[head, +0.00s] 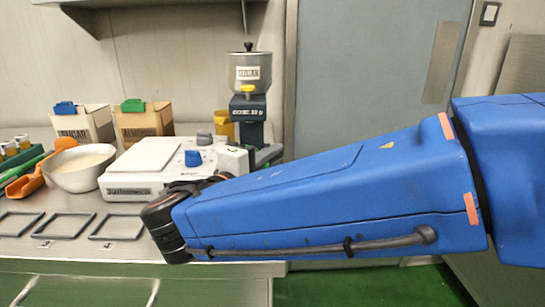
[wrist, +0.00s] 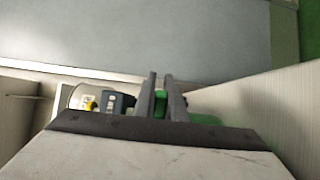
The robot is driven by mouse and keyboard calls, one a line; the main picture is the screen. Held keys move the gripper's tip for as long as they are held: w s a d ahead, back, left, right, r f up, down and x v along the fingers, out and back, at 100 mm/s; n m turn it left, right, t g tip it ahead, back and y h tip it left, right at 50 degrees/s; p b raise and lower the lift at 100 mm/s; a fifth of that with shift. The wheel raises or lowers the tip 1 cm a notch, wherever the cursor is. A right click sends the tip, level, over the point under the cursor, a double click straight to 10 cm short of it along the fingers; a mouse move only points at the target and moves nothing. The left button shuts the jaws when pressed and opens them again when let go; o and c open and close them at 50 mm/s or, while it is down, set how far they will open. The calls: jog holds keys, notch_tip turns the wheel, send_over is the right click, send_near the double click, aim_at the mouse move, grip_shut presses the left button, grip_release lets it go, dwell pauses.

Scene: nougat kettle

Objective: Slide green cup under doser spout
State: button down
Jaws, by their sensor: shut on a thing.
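My gripper (wrist: 162,95) shows in the wrist view as two dark fingers shut on a green thing, which I take to be the green cup (wrist: 160,103). Only a narrow strip of it shows between the fingers. The doser (head: 249,75), a steel hopper with a black knob over a dark body, stands at the counter's right end in the head view. In the wrist view the doser (wrist: 117,104) is left of the fingers. The gap between cup and spout cannot be judged. In the head view my arm hides most of the gripper.
A white scale (head: 135,190) stands left of my wrist, with a bowl (head: 80,168) beside it. A yellow container (head: 222,125) is close beside the doser. Two cardboard boxes (head: 145,120) stand at the back wall. A grey door (head: 370,80) is right of the counter.

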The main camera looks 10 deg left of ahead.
jog(key=shift+w, duration=0.8)
jog(key=shift+w+a, duration=0.1)
jog(key=shift+w, duration=0.6)
jog(key=shift+w, duration=0.35)
jog(key=shift+w, duration=0.35)
jog(key=shift+w, duration=0.1)
jog(key=shift+w+a, duration=0.15)
jog(key=shift+w, duration=0.15)
jog(key=shift+w+a, duration=0.15)
jog(key=shift+w, duration=0.55)
jog(key=shift+w, duration=0.35)
jog(key=shift+w+a, duration=0.25)
jog(key=shift+w, duration=0.4)
